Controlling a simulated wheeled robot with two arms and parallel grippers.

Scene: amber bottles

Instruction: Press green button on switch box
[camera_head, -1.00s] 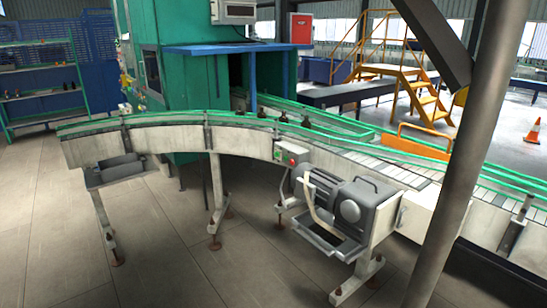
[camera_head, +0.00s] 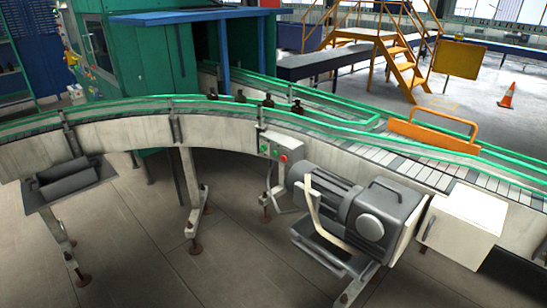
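The switch box (camera_head: 275,146) is a small grey box on the side of the curved conveyor (camera_head: 113,138), near the middle of the view. Its front faces me and carries a green button (camera_head: 273,153) on the left and a red button (camera_head: 284,158) on the right. The buttons are small, and I cannot tell whether either is pressed in. Neither of my grippers shows in the view.
A grey motor unit (camera_head: 376,215) stands right of the switch box, jutting out from the conveyor. A grey tray (camera_head: 72,182) juts out at the left. Several dark bottles (camera_head: 268,101) stand on the belt. Bare floor (camera_head: 160,260) lies in front.

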